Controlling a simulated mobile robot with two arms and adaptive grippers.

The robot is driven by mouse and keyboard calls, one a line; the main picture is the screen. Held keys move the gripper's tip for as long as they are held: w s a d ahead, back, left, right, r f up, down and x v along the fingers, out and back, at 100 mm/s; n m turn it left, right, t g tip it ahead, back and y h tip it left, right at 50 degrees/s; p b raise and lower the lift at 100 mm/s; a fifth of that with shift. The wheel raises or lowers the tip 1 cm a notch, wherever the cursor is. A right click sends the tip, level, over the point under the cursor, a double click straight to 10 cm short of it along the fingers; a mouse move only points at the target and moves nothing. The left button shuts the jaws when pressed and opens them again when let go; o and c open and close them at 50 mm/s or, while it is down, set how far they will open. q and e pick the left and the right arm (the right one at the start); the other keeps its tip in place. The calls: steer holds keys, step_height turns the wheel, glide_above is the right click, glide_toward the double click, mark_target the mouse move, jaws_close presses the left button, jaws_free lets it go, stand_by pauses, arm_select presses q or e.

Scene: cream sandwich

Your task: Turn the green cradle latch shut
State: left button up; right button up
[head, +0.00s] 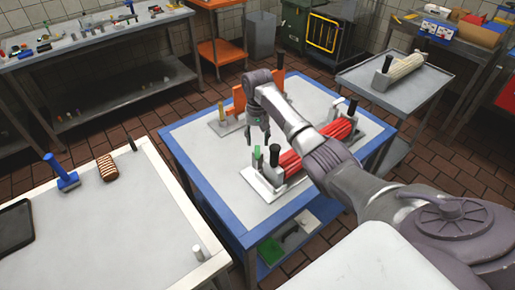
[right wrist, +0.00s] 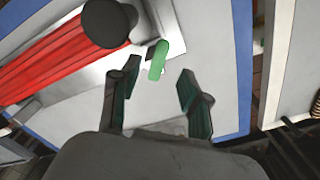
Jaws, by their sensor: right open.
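The green cradle latch (head: 257,154) stands at the near left end of a pale cradle base (head: 262,188) on the blue-edged table (head: 222,185). In the right wrist view the green latch (right wrist: 158,60) shows just beyond my fingertips, roughly between them. A red ribbed roller (head: 318,145) lies in the cradle, and it also shows in the wrist view (right wrist: 55,58). My right gripper (head: 258,138) is open and empty, above and close to the latch; its spread fingers show in the wrist view (right wrist: 160,98). Contact is not visible. My left gripper is not in view.
A black knob (right wrist: 108,22) stands beside the latch. An orange-red upright piece (head: 239,99) stands farther back on this table. A grey cart (head: 425,90) with a cream roller (head: 405,67) is at right. A white-topped table (head: 110,235) is at left.

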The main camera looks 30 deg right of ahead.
mark_target(257, 154)
step_height(257, 154, down, 6)
stand_by(0.4)
jaws_close()
